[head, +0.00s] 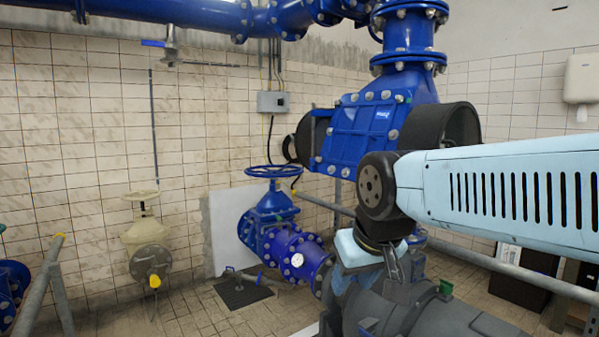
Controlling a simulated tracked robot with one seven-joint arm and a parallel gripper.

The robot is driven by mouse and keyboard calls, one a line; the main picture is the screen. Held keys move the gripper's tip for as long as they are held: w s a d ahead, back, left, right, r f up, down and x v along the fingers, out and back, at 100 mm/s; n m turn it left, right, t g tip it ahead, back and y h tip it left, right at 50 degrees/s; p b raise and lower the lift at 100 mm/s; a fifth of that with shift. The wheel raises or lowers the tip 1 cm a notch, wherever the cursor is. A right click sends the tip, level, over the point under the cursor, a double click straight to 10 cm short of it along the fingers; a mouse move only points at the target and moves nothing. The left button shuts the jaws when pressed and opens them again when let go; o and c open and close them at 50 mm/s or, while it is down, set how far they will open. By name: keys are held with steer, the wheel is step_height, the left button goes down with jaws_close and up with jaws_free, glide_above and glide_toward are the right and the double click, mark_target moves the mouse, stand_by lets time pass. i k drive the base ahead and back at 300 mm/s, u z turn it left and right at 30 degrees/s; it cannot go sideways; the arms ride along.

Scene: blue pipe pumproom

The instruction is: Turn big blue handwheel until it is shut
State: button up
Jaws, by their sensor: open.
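The big blue handwheel (273,171) sits level on top of a blue valve (271,207), left of the middle in the head view. The valve is on a flanged blue pipe low by the tiled wall. The wheel's rim and spokes show, with nothing over them. My light blue arm (500,190) comes in from the right edge to a dark joint and is well to the right of the wheel, apart from it. How far the valve is open does not show.
A large blue valve body (362,130) hangs above and right of the wheel. A cream valve with its own small wheel (140,195) stands to the left. Grey railings (38,290) cross at lower left and right.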

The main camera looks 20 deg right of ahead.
mark_target(274, 172)
steer(key=u, duration=0.1)
steer(key=i, duration=1.1)
steer(key=u, duration=0.55)
steer(key=i, duration=2.2)
steer(key=z, duration=0.4)
steer(key=i, duration=1.1)
steer(key=z, duration=0.9)
steer(key=i, duration=1.1)
steer(key=z, duration=0.55)
steer(key=k, duration=0.15)
